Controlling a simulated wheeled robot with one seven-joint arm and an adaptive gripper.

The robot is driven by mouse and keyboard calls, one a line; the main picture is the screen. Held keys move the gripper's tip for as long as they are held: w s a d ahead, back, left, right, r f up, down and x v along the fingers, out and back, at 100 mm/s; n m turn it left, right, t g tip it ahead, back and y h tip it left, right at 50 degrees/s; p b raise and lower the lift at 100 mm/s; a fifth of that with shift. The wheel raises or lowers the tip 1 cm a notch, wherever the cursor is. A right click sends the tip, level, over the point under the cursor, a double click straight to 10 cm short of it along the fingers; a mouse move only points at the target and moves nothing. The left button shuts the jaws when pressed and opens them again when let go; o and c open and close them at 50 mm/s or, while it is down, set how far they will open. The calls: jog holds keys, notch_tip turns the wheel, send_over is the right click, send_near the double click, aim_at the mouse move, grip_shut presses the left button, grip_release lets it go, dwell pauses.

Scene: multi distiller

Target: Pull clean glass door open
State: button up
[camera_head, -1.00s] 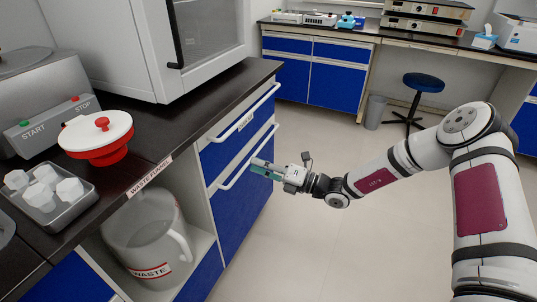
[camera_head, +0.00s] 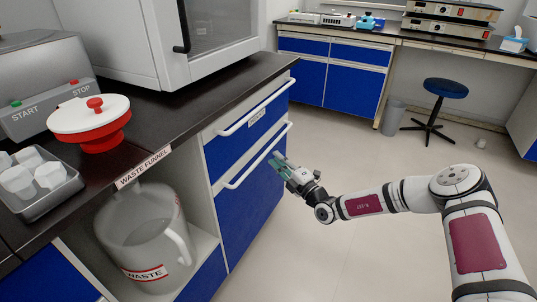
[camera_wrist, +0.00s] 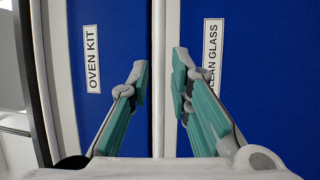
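The clean glass door is the lower blue front (camera_head: 238,222) of the bench cabinet in the head view, with a white bar handle (camera_head: 241,173) along its top. It appears shut. In the wrist view the blue clean glass door (camera_wrist: 275,60) is on the right, its CLEAN GLASS label (camera_wrist: 213,45) partly hidden by a finger. My gripper (camera_head: 277,161) is near the right end of that handle. In the wrist view my gripper (camera_wrist: 160,75) is open, its fingers on either side of a white vertical strip (camera_wrist: 158,35). Contact cannot be told.
An upper blue drawer (camera_head: 226,152) has its own white handle (camera_head: 257,107); the wrist view shows its OVEN KIT label (camera_wrist: 92,58). An open shelf to the left holds a waste jug (camera_head: 150,235). The floor (camera_head: 310,255) right of the cabinet is clear. A stool (camera_head: 445,88) stands behind.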

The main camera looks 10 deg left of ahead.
aim_at(268, 149)
jog(key=b+x, duration=0.1)
jog(key=x, duration=0.5)
jog(key=shift+b, duration=0.3)
jog(key=shift+s, duration=0.1)
grip_shut()
